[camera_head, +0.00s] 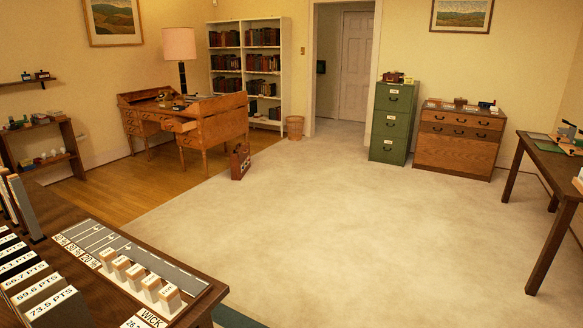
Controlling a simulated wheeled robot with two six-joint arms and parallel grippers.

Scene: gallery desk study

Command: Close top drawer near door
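A green filing cabinet (377,128) stands just right of the open doorway (343,70). Its top drawer (394,98) has a dark handle and a pale label, and its front looks about flush with the drawers below; at this distance I cannot tell a small gap. A wooden chest of drawers (455,155) stands right of it, with its drawer fronts looking closed. A wooden writing desk (222,122) at the back left has a small drawer (180,126) standing out. Neither of my grippers is in view.
Open pale carpet (330,220) lies between me and the cabinet. A display table (215,290) is close at the front left, and a dark table (540,158) is at the right. A brown bag (240,162) and a wastebasket (294,127) stand on the floor.

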